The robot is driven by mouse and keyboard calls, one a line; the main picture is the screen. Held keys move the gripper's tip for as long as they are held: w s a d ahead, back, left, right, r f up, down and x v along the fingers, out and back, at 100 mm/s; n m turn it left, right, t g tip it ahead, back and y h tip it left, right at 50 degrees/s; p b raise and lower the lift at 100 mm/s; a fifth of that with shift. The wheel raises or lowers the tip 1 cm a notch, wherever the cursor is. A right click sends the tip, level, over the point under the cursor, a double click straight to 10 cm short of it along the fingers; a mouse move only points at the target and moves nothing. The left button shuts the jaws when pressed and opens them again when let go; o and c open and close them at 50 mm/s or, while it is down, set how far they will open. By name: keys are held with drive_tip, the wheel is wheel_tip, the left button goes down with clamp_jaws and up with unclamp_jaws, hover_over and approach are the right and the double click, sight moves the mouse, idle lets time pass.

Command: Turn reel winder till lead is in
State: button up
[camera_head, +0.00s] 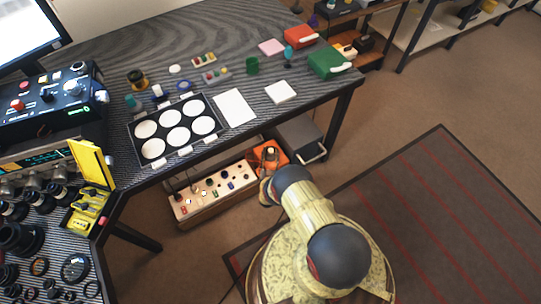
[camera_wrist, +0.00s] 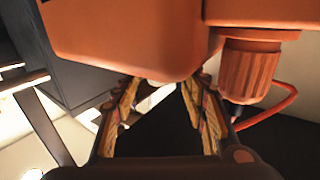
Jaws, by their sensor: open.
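An orange housing (camera_wrist: 130,40), which looks like the reel's body, fills the top of the wrist view. A ribbed orange knob (camera_wrist: 248,75), perhaps the winder, hangs at its right side. A red-orange lead (camera_wrist: 278,108) loops out beside the knob, so some of it is outside. My gripper (camera_wrist: 160,90) is open below the housing, with its fingers left of the knob and nothing seen between them. Whether a finger touches the housing cannot be told. In the head view the orange reel (camera_head: 283,158) sits low beside the bench, partly hidden by my arm.
A wooden box with knobs and sockets (camera_head: 215,193) stands left of the reel. A grey drawer unit (camera_head: 300,138) stands at its right under the striped bench (camera_head: 200,50). The bench holds a tray of white discs (camera_head: 133,128). Open floor (camera_head: 400,110) lies to the right.

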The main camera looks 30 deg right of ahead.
drive_tip(key=c, duration=1.1)
clamp_jaws()
